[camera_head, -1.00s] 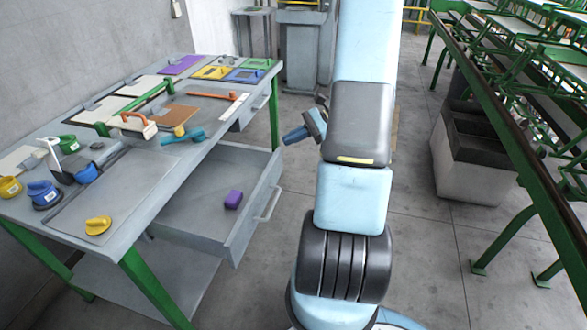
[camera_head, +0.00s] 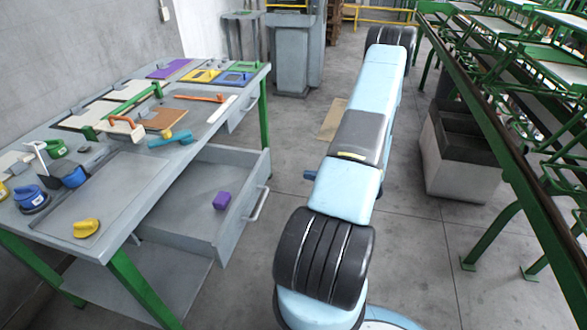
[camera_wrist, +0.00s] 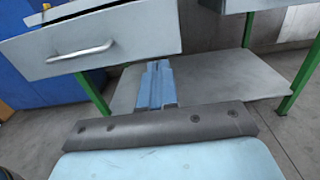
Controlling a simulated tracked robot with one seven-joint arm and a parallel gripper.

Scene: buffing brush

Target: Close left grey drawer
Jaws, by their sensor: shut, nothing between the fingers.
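The grey drawer (camera_head: 232,236) nearer to me stands pulled out of the workbench, with a purple block (camera_head: 221,201) inside. Its bar handle (camera_head: 258,203) is on the front panel. In the wrist view the drawer front (camera_wrist: 140,30) fills the upper left, with its handle (camera_wrist: 80,52) left of my gripper. My gripper (camera_wrist: 157,66) is shut and empty, below the drawer's lower edge in that picture and apart from the handle. In the head view my arm hides most of the gripper.
The workbench top (camera_head: 125,185) holds brushes, cups and coloured plates. A second drawer (camera_head: 238,115) farther along looks closed. A lower shelf (camera_wrist: 205,80) lies beneath.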

